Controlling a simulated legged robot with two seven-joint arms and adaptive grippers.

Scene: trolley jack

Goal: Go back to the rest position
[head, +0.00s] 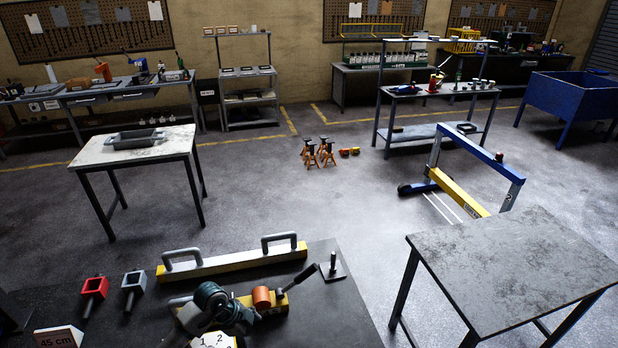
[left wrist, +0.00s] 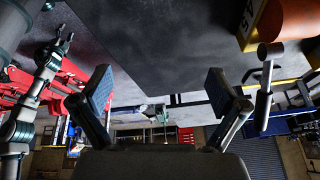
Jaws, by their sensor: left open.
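My left gripper (left wrist: 160,92) is open in the left wrist view, its two dark pads wide apart and nothing between them. A grey jointed arm, which I take as my right, stands at the left edge of that view. Its small gripper (left wrist: 63,40) has its fingers apart and looks empty. An orange cylinder (left wrist: 285,18) on a yellow part shows at the top right, apart from my left gripper; it also shows in the head view (head: 262,298) on the dark bench. I cannot clearly make out either gripper in the head view.
A bare table (head: 510,265) stands right. Open floor (head: 290,215) lies beyond.

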